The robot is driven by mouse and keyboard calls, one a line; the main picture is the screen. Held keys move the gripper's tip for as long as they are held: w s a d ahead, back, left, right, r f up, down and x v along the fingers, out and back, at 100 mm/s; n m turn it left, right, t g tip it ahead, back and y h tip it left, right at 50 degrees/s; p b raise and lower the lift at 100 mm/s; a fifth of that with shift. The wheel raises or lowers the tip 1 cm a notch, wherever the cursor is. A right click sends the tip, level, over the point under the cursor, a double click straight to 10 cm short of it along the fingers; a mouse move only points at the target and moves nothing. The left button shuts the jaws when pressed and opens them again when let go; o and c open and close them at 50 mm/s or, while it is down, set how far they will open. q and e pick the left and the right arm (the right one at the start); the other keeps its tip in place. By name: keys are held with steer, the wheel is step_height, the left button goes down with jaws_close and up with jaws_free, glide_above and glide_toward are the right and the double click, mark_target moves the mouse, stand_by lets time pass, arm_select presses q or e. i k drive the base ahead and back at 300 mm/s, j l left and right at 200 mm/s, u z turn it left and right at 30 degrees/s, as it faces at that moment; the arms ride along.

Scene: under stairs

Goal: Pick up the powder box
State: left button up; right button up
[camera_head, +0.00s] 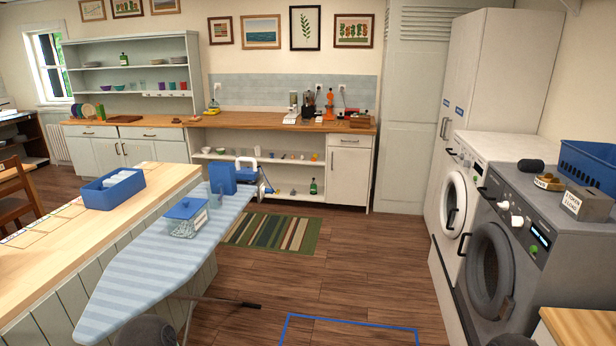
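A clear tub with a blue lid and a small white label (187,218) stands on the striped ironing board (135,268). A plain blue upright box (222,178) stands behind it near the board's far end. The writing on the tub is too small to read, so I cannot tell which of the two is the powder box. Dark rounded parts at the bottom edge seem to be my arms. Neither gripper's fingers show, and nothing touches the tub or the box.
A blue and white iron (247,168) is at the board's far end. A blue bin (113,188) sits on the wooden counter at left. Two laundry machines (492,265) stand at right, with a grey lettered box (587,204) and a blue basket (590,165) on top.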

mark_target(222, 172)
steer(key=i+l+u, duration=0.1)
steer(key=i, duration=0.9)
steer(key=i+l, duration=0.15)
steer(key=i, duration=0.8)
steer(key=j+u, duration=0.05)
